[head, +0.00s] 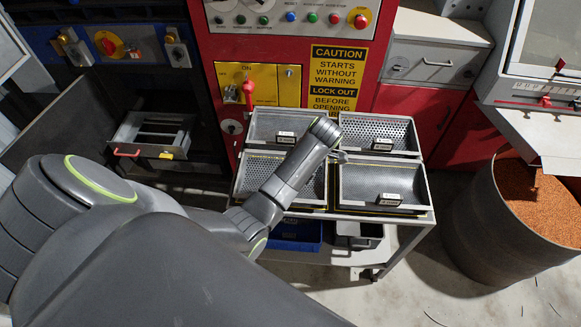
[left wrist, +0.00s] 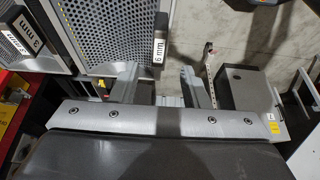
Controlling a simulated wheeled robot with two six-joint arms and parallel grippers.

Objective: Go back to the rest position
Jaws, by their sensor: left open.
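My left arm reaches in from the lower left of the head view. Its left gripper (head: 340,156) is over the cart of sieve trays, near the middle gap between them. In the left wrist view the left gripper (left wrist: 160,82) has its two fingers apart, with nothing seen held between them. A perforated tray (left wrist: 108,28) with a "6 mm" label (left wrist: 160,50) is just beyond the fingers. My right gripper is not in view.
The cart (head: 400,224) carries a rear-right tray (head: 380,132) and a front-right tray (head: 385,182), plus two left trays partly behind my arm. A red control panel (head: 290,45) stands behind. A drum (head: 480,225) of orange granules is at right. Floor before the cart is mostly clear.

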